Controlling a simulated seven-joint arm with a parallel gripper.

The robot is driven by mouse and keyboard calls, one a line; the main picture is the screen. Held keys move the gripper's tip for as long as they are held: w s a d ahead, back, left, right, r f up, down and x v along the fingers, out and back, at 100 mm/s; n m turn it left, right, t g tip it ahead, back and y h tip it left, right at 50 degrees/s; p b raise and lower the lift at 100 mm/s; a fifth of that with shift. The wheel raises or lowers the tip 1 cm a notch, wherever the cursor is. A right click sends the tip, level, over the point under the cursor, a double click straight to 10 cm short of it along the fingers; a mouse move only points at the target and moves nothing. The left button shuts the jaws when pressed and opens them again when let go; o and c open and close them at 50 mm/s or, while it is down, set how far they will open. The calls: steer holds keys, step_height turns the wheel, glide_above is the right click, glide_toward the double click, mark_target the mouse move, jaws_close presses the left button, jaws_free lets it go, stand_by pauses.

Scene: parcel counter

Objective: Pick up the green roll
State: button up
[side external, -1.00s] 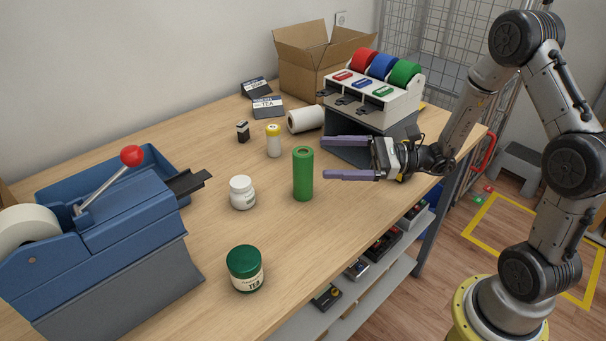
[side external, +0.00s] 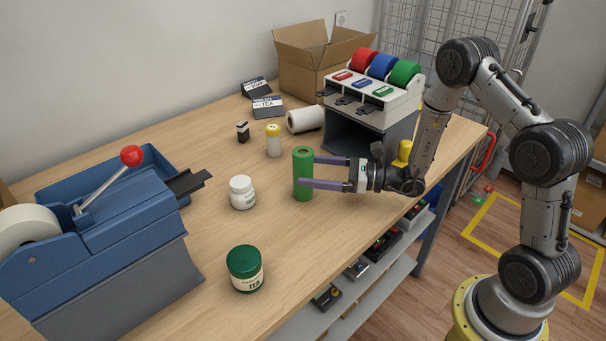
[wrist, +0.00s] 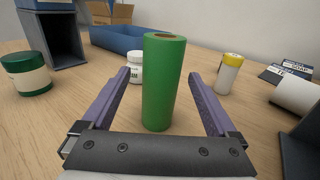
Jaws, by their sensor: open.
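The green roll (side external: 303,182) stands upright on the wooden counter, with a brown core at its top. My gripper (side external: 302,171) is open and level, coming in from the right with its purple fingers at the roll. In the wrist view the green roll (wrist: 165,85) stands between the two fingers of my gripper (wrist: 160,85), with a gap on each side.
A white jar (side external: 242,192) stands left of the roll and a yellow-capped bottle (side external: 274,141) behind it. A white roll (side external: 305,119) lies further back. A green-lidded tea jar (side external: 245,268) is near the front edge. The tape dispenser (side external: 372,92) stands behind my gripper.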

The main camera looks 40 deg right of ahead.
steer(key=shift+x, duration=2.6)
steer(key=shift+d, duration=0.1)
jaws_close()
